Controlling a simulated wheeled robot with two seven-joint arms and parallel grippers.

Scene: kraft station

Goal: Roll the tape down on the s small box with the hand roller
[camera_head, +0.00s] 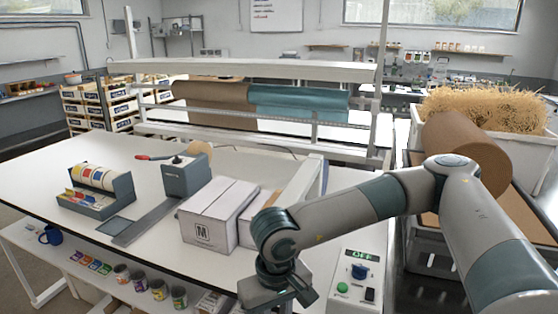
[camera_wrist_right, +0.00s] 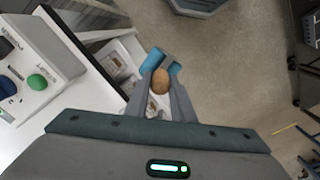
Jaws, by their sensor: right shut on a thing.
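My right gripper (camera_wrist_right: 161,98) is shut on a tool with a round brown wooden end (camera_wrist_right: 160,80) and blue parts on both sides, which looks like the hand roller, seen end-on. In the head view my right wrist hangs low at the front edge of the table, and the tool cannot be made out there. A white box with an M mark (camera_head: 209,232) stands closed on the table, left of my right wrist. A second pale box (camera_head: 247,226) stands just right of it, partly hidden by my arm. Tape on the boxes cannot be made out. My left gripper is not in view.
A grey dispenser (camera_head: 186,178) stands behind the boxes, and a label-roll holder (camera_head: 95,190) is at left. A control box with a green button (camera_head: 343,288) is right of my wrist; it also shows in the wrist view (camera_wrist_right: 37,82). The table's left front is clear.

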